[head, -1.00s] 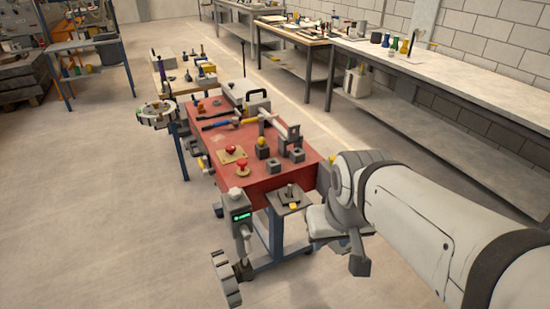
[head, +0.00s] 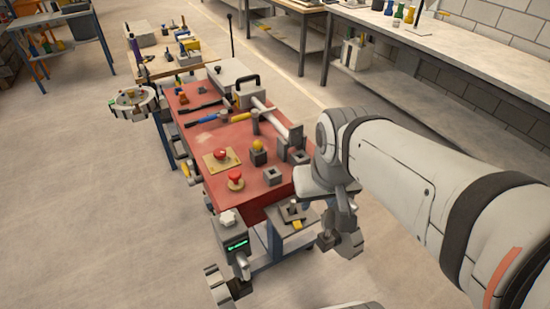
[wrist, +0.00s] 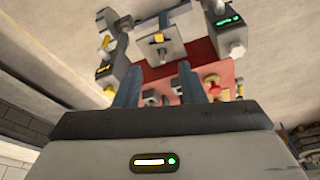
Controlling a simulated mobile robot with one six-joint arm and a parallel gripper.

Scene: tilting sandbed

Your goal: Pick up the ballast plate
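A tan square plate with a red knob (head: 222,160) lies flat on the red worktable (head: 197,118). I cannot tell for sure that it is the ballast plate. A second red knob on a round tan base (head: 236,181) stands just in front of it. In the wrist view my gripper (wrist: 158,84) shows two blue-grey fingers spread apart with nothing between them. They point towards the table, whose red top (wrist: 200,64) shows beyond them. In the head view my arm reaches in from the right, beside the table's near right corner; the fingers are not clear there.
Dark square blocks (head: 272,176), one with a yellow ball (head: 257,145), and a hammer-like tool (head: 262,114) crowd the tabletop. A post with a green display (head: 234,238) and a grey platform (head: 293,216) stick out in front.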

